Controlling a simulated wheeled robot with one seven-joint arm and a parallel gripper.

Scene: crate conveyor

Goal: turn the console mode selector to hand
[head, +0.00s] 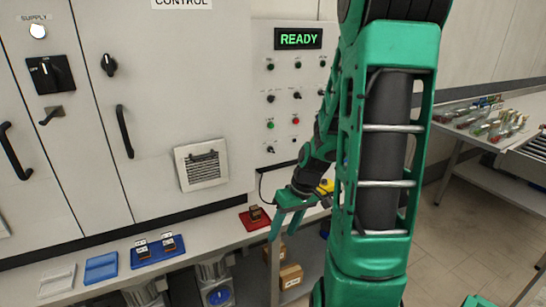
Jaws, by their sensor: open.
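A pale console panel (285,80) on the back wall carries a lit green READY display (298,39). Below the display are several small black knobs, a green button (270,125) and a red button (295,121). One black knob (271,149) sits low at the left of the panel. The labels are too small to read, so I cannot tell which knob is the mode selector. My green gripper (284,230) is open and empty, below the panel and apart from it, with its fingers pointing down. My arm hides the panel's right side.
A grey cabinet (150,90) with handles, a black rotary switch (50,74) and a vent (201,164) stands left. The shelf below holds a red tray (250,225), a blue tray (135,257) and other small trays. A table (480,140) with bagged items stands right. Open floor lies between.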

